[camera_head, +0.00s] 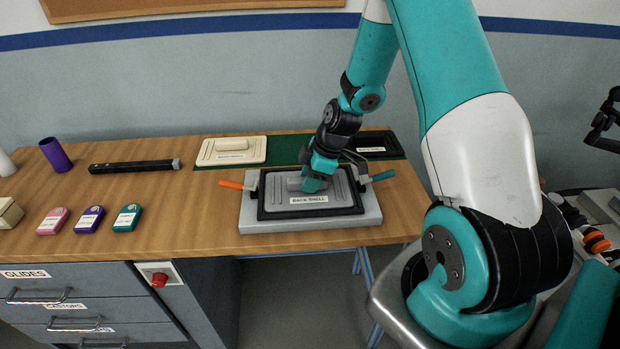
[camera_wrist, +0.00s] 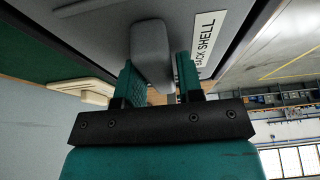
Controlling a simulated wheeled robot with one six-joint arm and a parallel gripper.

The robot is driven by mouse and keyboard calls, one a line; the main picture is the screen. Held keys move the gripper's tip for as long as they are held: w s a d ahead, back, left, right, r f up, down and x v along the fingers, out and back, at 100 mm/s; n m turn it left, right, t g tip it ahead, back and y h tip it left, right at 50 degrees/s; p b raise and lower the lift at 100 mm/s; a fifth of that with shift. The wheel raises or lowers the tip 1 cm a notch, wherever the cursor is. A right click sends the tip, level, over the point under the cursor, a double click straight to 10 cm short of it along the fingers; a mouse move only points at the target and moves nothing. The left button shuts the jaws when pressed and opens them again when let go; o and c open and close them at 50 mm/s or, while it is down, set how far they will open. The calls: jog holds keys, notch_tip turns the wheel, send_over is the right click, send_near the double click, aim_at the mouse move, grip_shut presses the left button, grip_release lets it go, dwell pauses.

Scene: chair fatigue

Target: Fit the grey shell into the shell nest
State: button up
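The grey shell (camera_head: 338,203), a flat panel marked BACK SHELL, is over the shell nest (camera_head: 256,225), a light grey block at the bench's front right. A dark border surrounds the shell. I cannot tell if it is fully seated or slightly raised. My gripper (camera_head: 311,184) points down at the shell's middle. In the wrist view its teal fingers (camera_wrist: 158,70) are on both sides of the shell's grey raised grip (camera_wrist: 150,42) and look shut on it. The nest has an orange lever (camera_head: 232,184) on the left and a teal lever (camera_head: 382,176) on the right.
Behind the nest a green mat (camera_head: 285,150) carries a cream shell (camera_head: 208,155) and a black shell (camera_head: 376,138). A black bar (camera_head: 130,167), a purple cup (camera_head: 55,154) and several small coloured pieces stand left. Bench between these and the nest is clear.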

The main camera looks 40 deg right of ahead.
jog(key=shift+o, duration=1.1)
jog(key=shift+r, duration=0.1)
jog(key=shift+r, duration=0.15)
jog(key=b+v, duration=0.2)
jog(key=v, duration=0.9)
jog(key=s+a+r+m+g, duration=0.1)
jog(key=s+a+r, duration=0.25)
jog(key=a, duration=0.45)
jog(key=s+a+r+m, duration=0.15)
jog(key=a+r, duration=0.25)
jog(key=a, duration=0.4)
jog(key=s+a+r+m, duration=0.1)
jog(key=s+a, duration=0.4)
jog(key=s, duration=0.2)
jog(key=s+a+r+g, duration=0.1)
jog(key=s+a+r, duration=0.1)
jog(key=s+a, duration=0.3)
jog(key=s, duration=0.3)
jog(key=shift+r+m+y, duration=0.25)
jog(key=shift+m+y, duration=0.05)
jog(key=shift+m, duration=0.05)
jog(key=shift+w, duration=0.1)
jog(key=shift+c, duration=0.3)
